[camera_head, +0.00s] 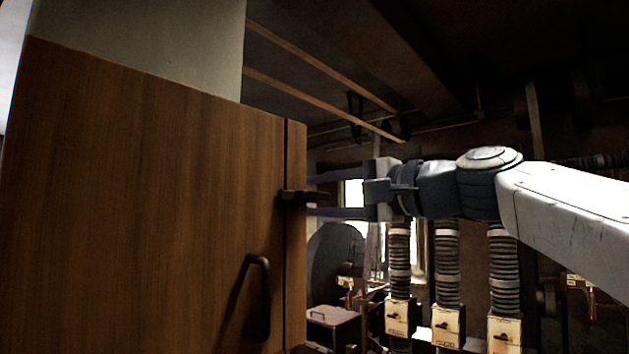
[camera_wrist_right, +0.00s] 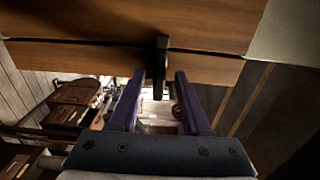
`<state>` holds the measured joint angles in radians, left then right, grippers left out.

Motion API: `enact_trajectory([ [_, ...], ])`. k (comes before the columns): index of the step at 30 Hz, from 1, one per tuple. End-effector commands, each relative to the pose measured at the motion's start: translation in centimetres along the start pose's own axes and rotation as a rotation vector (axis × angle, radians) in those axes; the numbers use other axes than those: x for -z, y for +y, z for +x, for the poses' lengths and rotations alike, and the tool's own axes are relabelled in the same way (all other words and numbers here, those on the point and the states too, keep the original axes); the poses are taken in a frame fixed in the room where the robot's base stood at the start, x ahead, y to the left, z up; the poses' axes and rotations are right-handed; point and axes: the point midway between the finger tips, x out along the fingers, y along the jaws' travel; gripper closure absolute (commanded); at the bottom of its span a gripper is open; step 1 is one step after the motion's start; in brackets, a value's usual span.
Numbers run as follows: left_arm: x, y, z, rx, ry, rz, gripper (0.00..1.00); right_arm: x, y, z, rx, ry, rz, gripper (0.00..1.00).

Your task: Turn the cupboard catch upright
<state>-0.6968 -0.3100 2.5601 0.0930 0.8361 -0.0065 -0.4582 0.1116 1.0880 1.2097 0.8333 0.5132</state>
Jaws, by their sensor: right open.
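The cupboard catch (camera_head: 299,196) is a small dark bar lying level across the seam at the right edge of the brown wooden cupboard door (camera_head: 140,200). My right gripper (camera_head: 314,195) comes in from the right, open, with one purple finger above the catch's free end and one below it. In the right wrist view, the catch (camera_wrist_right: 162,52) reaches in between the tips of the two spread fingers (camera_wrist_right: 161,78). A gap shows on both sides, and I see no clear contact. My left gripper is not in view.
A dark bow handle (camera_head: 259,298) stands out from the door below the catch. Ribbed columns with yellowish switch boxes (camera_head: 447,325) stand behind and below my right arm. A brown box (camera_head: 332,325) is at the lower middle. Open space lies around the right gripper.

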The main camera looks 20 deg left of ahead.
Motion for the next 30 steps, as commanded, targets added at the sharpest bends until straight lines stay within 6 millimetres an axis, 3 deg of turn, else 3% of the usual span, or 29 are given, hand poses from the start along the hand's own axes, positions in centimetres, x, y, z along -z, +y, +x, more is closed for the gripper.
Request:
enact_trajectory([
  [6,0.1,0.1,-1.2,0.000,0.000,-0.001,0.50,0.0,-0.1,2.0,0.000,-0.001,0.000,0.53],
  [15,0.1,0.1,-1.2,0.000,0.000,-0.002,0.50,0.0,0.1,2.2,0.000,0.001,-0.001,0.53],
  [19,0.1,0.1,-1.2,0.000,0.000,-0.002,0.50,0.0,0.1,2.2,0.000,0.001,-0.001,1.00],
  [30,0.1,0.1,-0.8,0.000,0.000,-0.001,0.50,0.0,0.2,2.2,-0.001,0.000,-0.031,1.00],
])
